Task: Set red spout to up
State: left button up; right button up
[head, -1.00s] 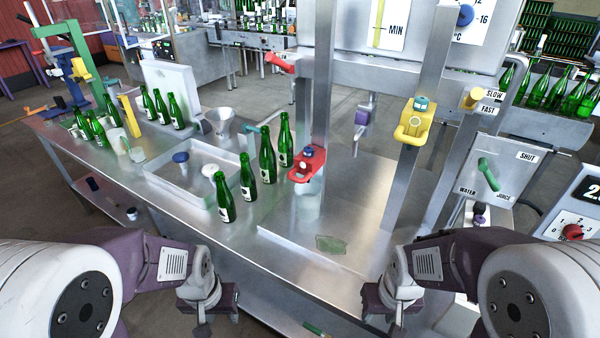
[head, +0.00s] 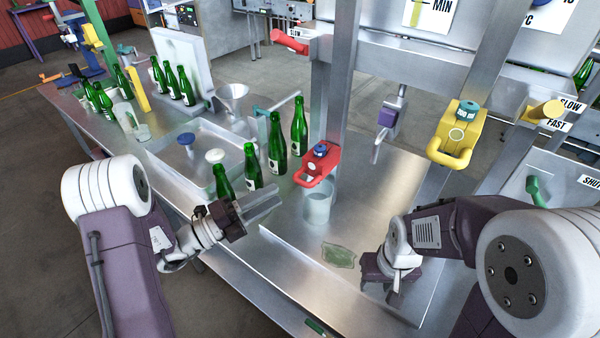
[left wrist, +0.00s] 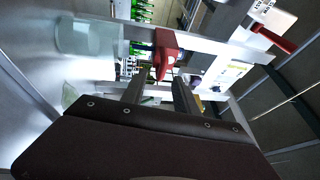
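The red spout (head: 322,168) is a red block with a blue cap and a looped front, mounted on a metal post. Its looped front points to the lower left, above a clear glass beaker (head: 317,208). It also shows in the left wrist view (left wrist: 167,54), beyond the fingers. My left gripper (head: 268,198) is left of and below the spout, not touching it; its two fingers stand apart and empty in the left wrist view (left wrist: 158,95). My right gripper (head: 388,282) is low over the right of the bench; its fingers are hard to make out.
Several green bottles (head: 299,128) stand just left of the spout, close to my left gripper. A yellow spout (head: 460,132) and a purple one (head: 391,118) are further right. A red lever (head: 290,42) is above left. A crumpled greenish piece (head: 338,255) lies on the bench.

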aim_at(302, 180)
pick_arm(q)
jog(key=x, duration=0.7)
jog(key=shift+s+d+r+b, duration=0.1)
jog(key=shift+d+r+b, duration=0.2)
jog(key=shift+d+b, duration=0.15)
jog(key=shift+d+r, duration=0.2)
jog(key=shift+d, duration=0.2)
jog(key=shift+f, duration=0.1)
grip_shut()
dwell(0.5)
